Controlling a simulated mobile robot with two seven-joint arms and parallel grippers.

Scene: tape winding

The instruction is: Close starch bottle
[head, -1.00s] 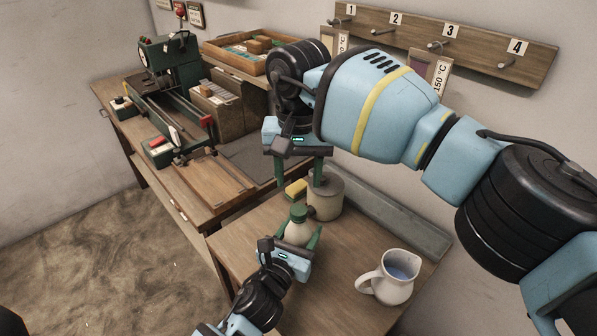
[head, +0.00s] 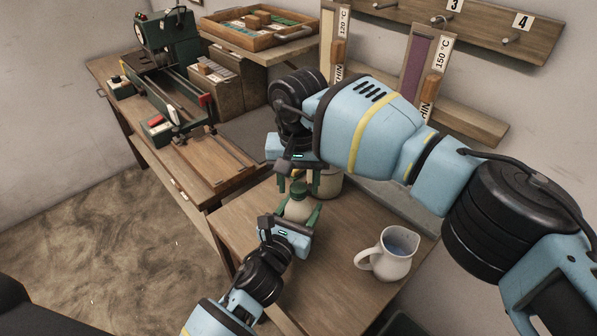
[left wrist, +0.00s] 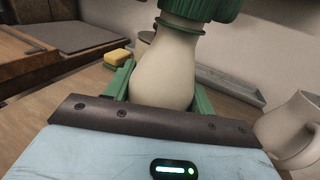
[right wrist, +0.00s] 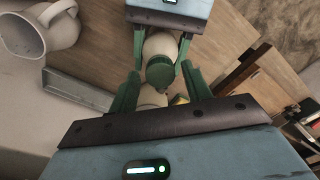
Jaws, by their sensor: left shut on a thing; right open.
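The starch bottle (head: 298,208) is cream, pear-shaped and upright, with a green cap (head: 299,187) at its neck. My left gripper (head: 299,214) is shut around the bottle's body from the front. In the left wrist view the bottle (left wrist: 165,75) stands between the green fingers, with a ribbed green cap (left wrist: 205,8) at the top edge. My right gripper (head: 297,178) is open above the bottle. In the right wrist view its fingers (right wrist: 160,76) are on either side of the cap (right wrist: 160,73), apparently apart from it. How tightly the cap sits cannot be told.
A white jug (head: 387,254) with liquid stands on the table to the right. A pale pot (head: 328,182) is close behind the bottle. A yellow sponge (left wrist: 118,57) lies behind left. The winding bench (head: 185,150) is at left. The table front beside the jug is clear.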

